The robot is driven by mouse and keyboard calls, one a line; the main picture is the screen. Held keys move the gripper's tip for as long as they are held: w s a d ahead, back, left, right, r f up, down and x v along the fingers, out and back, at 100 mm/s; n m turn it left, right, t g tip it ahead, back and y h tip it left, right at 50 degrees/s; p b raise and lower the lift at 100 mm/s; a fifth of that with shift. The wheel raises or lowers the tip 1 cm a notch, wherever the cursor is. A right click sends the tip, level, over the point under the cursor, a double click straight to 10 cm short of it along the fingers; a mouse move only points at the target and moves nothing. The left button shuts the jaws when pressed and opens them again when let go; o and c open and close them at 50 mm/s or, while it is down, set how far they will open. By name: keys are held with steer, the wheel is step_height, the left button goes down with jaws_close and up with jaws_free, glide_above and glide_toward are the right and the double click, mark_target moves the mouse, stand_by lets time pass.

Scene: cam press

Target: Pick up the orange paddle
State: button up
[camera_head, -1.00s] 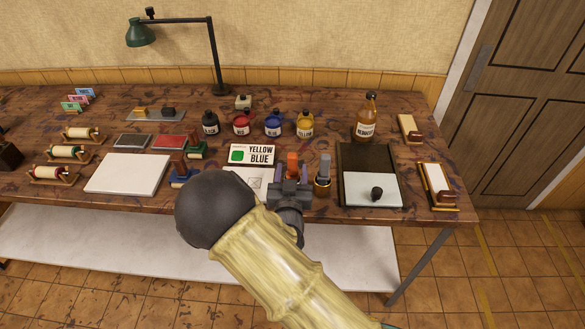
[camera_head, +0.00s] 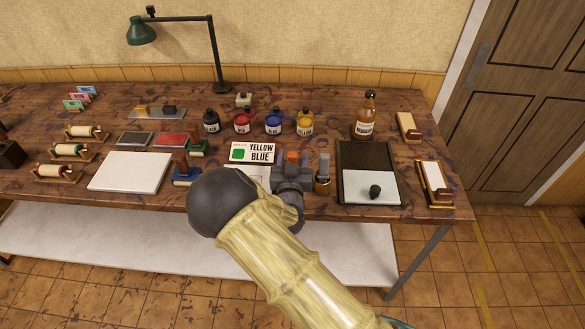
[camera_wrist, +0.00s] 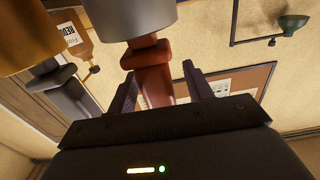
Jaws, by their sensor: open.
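The orange paddle (camera_head: 292,157) stands near the front of the table, mostly hidden behind my gripper in the head view. In the wrist view the orange paddle (camera_wrist: 153,80) shows large, with its other end in a grey metal cup (camera_wrist: 135,18). My gripper (camera_head: 291,160) is open around it. In the wrist view the two fingers of my gripper (camera_wrist: 160,78) lie one on each side of the paddle. A gap shows on the right side; contact on the left is unclear.
A grey paddle (camera_head: 323,165) in a brass cup (camera_head: 322,184) stands close on the right. A YELLOW BLUE card (camera_head: 261,153) is to the left. A dark board with a white sheet (camera_head: 371,190) lies further right. Ink bottles (camera_head: 274,123) stand behind.

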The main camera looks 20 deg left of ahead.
steer(key=c, duration=1.1)
steer(key=shift+r+b, duration=0.8)
steer(key=shift+r, duration=4.2)
